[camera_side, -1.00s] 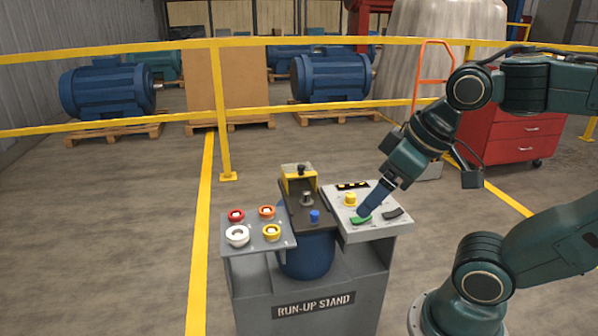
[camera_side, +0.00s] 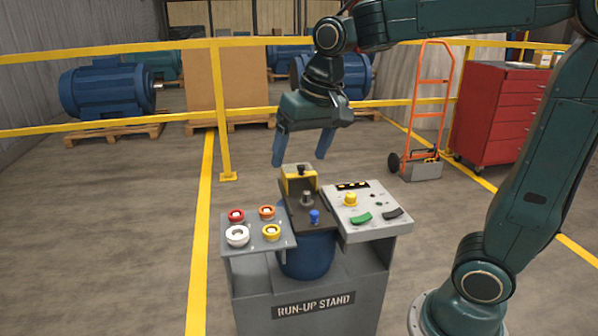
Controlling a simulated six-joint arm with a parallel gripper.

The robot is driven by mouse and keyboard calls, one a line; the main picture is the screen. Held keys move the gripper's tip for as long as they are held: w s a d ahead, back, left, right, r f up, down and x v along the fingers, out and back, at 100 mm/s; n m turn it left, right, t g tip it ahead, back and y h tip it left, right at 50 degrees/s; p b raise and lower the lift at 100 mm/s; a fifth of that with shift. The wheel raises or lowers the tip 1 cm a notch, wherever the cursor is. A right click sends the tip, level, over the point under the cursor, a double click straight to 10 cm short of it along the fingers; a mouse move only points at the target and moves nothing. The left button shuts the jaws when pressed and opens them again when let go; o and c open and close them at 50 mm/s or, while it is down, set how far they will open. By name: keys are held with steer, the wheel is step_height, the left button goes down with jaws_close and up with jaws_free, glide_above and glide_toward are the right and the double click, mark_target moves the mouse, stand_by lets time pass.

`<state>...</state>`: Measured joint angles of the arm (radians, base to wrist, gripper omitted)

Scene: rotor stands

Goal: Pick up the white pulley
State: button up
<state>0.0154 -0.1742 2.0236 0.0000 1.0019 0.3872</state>
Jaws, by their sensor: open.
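The white pulley (camera_side: 237,236) sits on the left shelf of the run-up stand, at its front left corner. It is a round white ring with a darker centre. My gripper (camera_side: 299,162) is open and empty, with its two blue fingers pointing down. It hangs above the back of the stand, up and to the right of the white pulley and well apart from it.
On the same shelf (camera_side: 262,248) are a red pulley (camera_side: 236,215), an orange pulley (camera_side: 267,212) and a yellow pulley (camera_side: 271,232). In the middle stands a bare metal shaft (camera_side: 306,199) with a blue knob (camera_side: 314,217) and a yellow-black block (camera_side: 299,180) behind. A control panel (camera_side: 385,232) is at right.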

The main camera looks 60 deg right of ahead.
steer(key=w+f+m+g, duration=0.2)
steer(key=w+f+m, duration=0.25)
steer(key=w, duration=0.85)
steer(key=m+g, duration=0.1)
steer(key=m, duration=0.1)
glide_above(238, 235)
step_height(238, 235, down, 10)
steer(key=shift+w+a, duration=0.15)
steer(key=shift+a, duration=0.05)
steer(key=shift+f, duration=4.3)
steer(key=shift+f, duration=0.1)
steer(key=shift+d+f, duration=0.2)
steer(key=shift+f, duration=2.3)
